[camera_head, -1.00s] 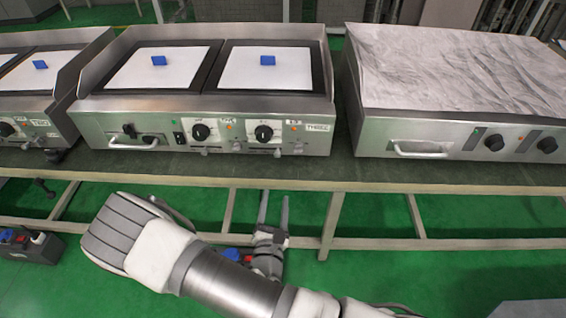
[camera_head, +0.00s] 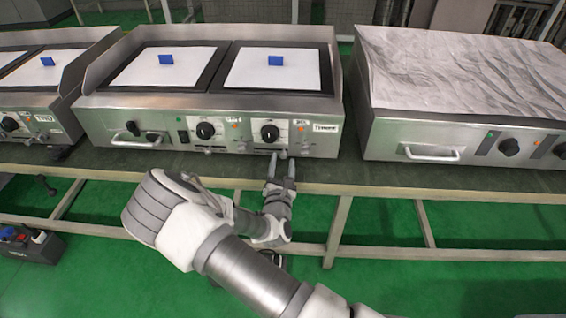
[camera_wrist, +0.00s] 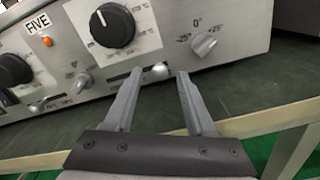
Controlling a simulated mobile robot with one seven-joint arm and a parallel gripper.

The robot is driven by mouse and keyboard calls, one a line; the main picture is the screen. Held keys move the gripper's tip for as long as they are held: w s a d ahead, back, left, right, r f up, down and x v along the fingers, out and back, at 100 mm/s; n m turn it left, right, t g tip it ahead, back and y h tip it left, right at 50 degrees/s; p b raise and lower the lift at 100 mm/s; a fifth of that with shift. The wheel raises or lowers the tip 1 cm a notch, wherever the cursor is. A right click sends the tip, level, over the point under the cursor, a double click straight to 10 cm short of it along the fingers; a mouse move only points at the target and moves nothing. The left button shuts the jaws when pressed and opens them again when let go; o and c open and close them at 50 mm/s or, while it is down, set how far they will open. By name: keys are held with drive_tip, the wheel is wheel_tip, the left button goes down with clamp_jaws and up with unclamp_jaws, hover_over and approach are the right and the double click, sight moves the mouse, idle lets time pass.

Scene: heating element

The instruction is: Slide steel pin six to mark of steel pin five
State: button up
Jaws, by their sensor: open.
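Steel pin six (camera_wrist: 160,70) is a small rounded metal knob at the right end of a dark horizontal slot (camera_wrist: 121,77), below the right black dial. Steel pin five (camera_wrist: 37,108) shows at the left part of its own slot, below the left dial, near the "FIVE" label (camera_wrist: 38,23). My gripper (camera_wrist: 161,74) is open and empty. In the wrist view its fingertips lie on either side of pin six; contact cannot be told. In the head view my gripper (camera_head: 281,157) is at the lower front of the middle griddle (camera_head: 215,103).
A small silver knob (camera_wrist: 204,44) with degree marks is close right of the right fingertip. Another (camera_wrist: 82,83) is between the slots. A right griddle (camera_head: 455,70) stands beside the middle one.

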drive_tip(key=shift+w, duration=0.95)
clamp_jaws()
idle(0.8)
